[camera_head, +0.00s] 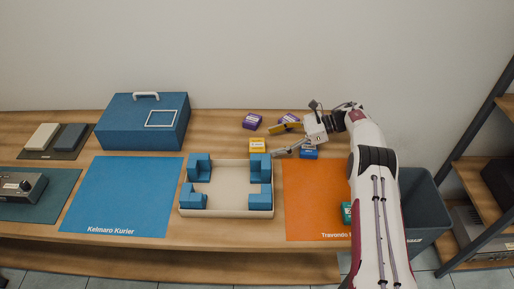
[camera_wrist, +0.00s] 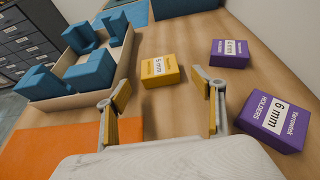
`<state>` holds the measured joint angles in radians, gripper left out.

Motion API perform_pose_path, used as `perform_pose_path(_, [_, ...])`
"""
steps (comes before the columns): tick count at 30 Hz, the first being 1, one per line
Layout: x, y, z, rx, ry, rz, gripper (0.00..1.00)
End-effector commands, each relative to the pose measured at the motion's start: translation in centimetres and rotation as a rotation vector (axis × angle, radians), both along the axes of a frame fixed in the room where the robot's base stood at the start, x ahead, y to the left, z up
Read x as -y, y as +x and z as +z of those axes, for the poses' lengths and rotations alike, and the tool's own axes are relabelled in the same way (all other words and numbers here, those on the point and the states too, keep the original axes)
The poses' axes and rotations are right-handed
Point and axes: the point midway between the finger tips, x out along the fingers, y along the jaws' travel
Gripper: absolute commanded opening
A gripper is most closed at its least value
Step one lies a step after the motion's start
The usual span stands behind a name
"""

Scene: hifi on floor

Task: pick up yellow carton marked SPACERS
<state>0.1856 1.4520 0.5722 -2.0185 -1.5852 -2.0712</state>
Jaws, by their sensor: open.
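A small yellow carton with a white label (camera_head: 257,145) lies on the wooden table just behind the beige tray. It also shows in the wrist view (camera_wrist: 160,70), ahead of my gripper and roughly between the lines of its two fingers. The word SPACERS is too small to read on it. My gripper (camera_head: 281,141) is open and empty, reaching left from the arm on the right, with its fingertips to the right of the carton. In the wrist view, the yellow-padded fingers of my gripper (camera_wrist: 162,84) stand apart and do not touch the carton.
Purple cartons (camera_head: 253,121) (camera_wrist: 262,122) lie behind and beside my gripper. A blue carton (camera_head: 309,154) lies below it. The beige tray (camera_head: 226,212) with blue corner blocks stands close by. An orange mat (camera_head: 312,205), blue mat (camera_head: 122,195) and blue toolbox (camera_head: 143,128) lie around.

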Motion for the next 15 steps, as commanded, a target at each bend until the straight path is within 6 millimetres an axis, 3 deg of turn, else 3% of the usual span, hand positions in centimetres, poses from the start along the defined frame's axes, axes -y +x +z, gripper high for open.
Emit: perform_pose_path(15, [-0.75,-0.06,-0.27,0.001,0.000,0.001,0.68])
